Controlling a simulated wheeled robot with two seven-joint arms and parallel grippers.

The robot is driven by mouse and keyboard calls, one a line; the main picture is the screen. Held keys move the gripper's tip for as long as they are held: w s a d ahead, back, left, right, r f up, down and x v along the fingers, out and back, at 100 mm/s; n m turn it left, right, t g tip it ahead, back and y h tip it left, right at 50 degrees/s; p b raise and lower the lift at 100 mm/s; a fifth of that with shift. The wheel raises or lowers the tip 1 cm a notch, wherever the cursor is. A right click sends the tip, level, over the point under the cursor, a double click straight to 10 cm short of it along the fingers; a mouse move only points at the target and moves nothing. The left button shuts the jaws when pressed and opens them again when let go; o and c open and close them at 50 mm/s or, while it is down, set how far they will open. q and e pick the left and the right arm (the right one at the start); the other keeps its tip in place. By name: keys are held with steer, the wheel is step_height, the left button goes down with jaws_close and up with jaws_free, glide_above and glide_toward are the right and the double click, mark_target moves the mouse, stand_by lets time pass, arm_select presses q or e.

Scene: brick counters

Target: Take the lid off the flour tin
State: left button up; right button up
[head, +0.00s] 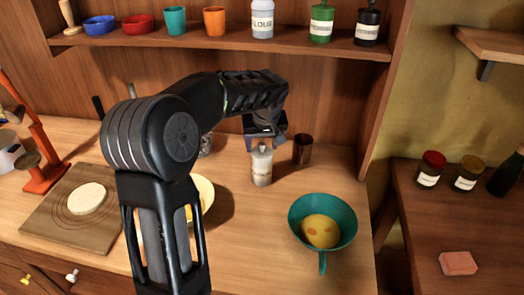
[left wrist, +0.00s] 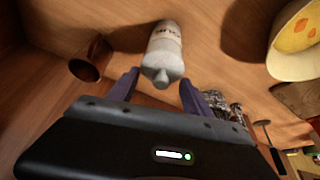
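A pale grey-white tin (head: 262,172) stands upright on the wooden counter under the shelf, with its knobbed lid (left wrist: 162,68) on. Its label shows in the left wrist view but is too blurred to read surely. My left gripper (head: 265,138) is just above the tin, pointing down. In the left wrist view the two fingers (left wrist: 158,92) are apart, one on each side of the lid's knob, with nothing gripped. I cannot tell whether they touch the lid. A similar tin with a label ending in "LOUR" (head: 262,20) stands on the shelf. My right gripper is out of view.
A dark metal cup (head: 302,149) stands close right of the tin. A yellow bowl (head: 206,192) is partly behind my arm. The shelf (head: 230,42) with cups and tins overhangs behind.

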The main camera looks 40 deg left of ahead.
mark_target(262, 143)
arm_select(q)
steer(key=c, duration=0.8)
step_height(262, 143, up, 10)
steer(key=shift+b, duration=0.55)
